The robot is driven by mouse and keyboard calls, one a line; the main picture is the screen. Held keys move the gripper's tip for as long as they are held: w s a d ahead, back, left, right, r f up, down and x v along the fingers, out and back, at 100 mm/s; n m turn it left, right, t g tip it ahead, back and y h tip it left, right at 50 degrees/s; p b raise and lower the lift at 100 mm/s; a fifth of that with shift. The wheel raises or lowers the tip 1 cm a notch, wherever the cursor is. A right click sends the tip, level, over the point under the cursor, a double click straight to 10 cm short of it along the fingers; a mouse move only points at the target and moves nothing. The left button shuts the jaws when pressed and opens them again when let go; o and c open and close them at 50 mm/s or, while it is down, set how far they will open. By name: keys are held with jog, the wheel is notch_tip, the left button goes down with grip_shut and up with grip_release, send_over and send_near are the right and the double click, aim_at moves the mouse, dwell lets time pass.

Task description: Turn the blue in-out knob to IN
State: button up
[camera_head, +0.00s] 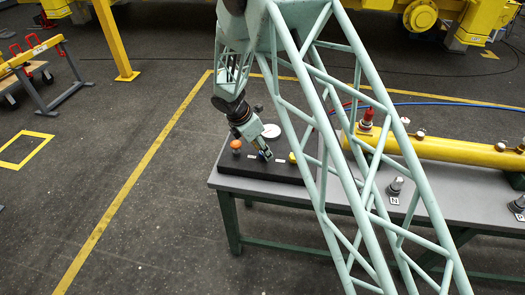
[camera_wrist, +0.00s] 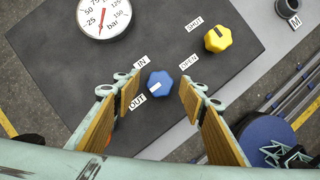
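The blue in-out knob (camera_wrist: 163,78) sits on a dark panel (camera_wrist: 215,92) in the wrist view. The white mark on it points down-left, toward the OUT label (camera_wrist: 137,105). The IN label (camera_wrist: 141,62) is up-left of the knob. My gripper (camera_wrist: 160,95) is open, with one finger on each side of the knob in the picture. A gap shows between the knob and both fingers; I cannot tell how high the fingertips are above it. In the head view, my gripper (camera_head: 264,154) points down at the panel, and the blue knob cannot be made out clearly.
A yellow knob (camera_wrist: 218,39) with SHUT and OPEN labels is right of the blue knob. A pressure gauge (camera_wrist: 103,15) is at the upper left. An orange knob (camera_head: 236,144) stands left of my gripper. A yellow cylinder (camera_head: 440,148) lies on the grey table (camera_head: 345,196).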

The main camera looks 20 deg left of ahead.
jog(key=shift+f, duration=0.1)
jog(key=c, duration=0.8)
jog(key=shift+m, duration=0.4)
jog(key=m+g+h, duration=0.1)
jog(key=m, duration=0.2)
jog(key=shift+w+p, duration=0.15)
jog(key=shift+p, duration=0.2)
jog(key=m+g, duration=0.1)
jog(key=m, duration=0.3)
jog(key=shift+w+a, duration=0.1)
jog(key=m+g, duration=0.2)
jog(key=m, duration=0.3)
jog(key=shift+w, duration=0.15)
jog(key=m+g, duration=0.2)
jog(key=m, duration=0.3)
jog(key=shift+b, duration=0.4)
